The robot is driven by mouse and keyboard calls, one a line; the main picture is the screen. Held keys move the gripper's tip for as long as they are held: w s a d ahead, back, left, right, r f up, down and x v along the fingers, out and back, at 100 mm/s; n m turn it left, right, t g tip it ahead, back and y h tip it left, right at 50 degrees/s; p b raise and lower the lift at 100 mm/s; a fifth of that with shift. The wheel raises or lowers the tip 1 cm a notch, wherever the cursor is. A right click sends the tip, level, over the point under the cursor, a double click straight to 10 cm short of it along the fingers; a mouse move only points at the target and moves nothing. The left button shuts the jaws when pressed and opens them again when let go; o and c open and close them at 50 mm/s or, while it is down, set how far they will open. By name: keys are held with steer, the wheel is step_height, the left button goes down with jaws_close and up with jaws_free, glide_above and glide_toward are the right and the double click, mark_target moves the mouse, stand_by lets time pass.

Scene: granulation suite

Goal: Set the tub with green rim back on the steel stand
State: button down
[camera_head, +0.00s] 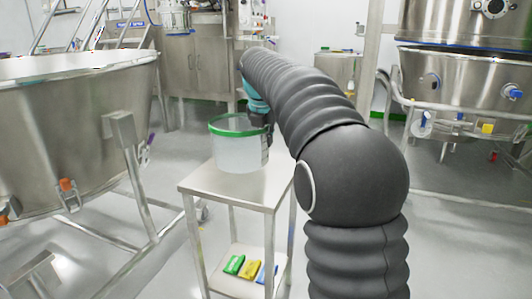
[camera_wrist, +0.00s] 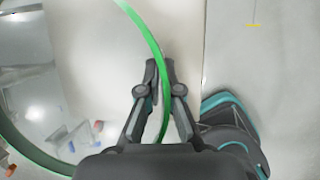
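The tub with green rim (camera_head: 238,150) is a whitish, see-through round tub, upright at the steel stand (camera_head: 203,183). Its base shows over the stand's top near the back; I cannot tell whether it touches or hangs just above. My gripper (camera_head: 262,122) is at the right side of the tub's rim. In the wrist view, my gripper's two fingers (camera_wrist: 159,68) lie close on either side of the green rim (camera_wrist: 148,30), which passes between them. They look shut on the tub's edge.
Coloured packets (camera_head: 251,270) lie on the stand's lower shelf. A large steel vessel (camera_head: 70,130) stands at the left, its frame near the stand. Steel vessels with valves (camera_head: 465,90) stand at the right. The stand's front top is bare.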

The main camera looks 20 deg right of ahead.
mark_target(266, 157)
steer(key=shift+w+f+b, duration=0.15)
steer(key=shift+f+b, duration=0.55)
steer(key=shift+f, duration=1.4)
steer(key=c, duration=1.3)
jaws_free()
steer(key=shift+f, duration=0.1)
steer(key=p+v, duration=0.2)
steer(key=v, duration=0.9)
steer(key=shift+r+p, duration=0.3)
steer(key=shift+s+r, duration=0.3)
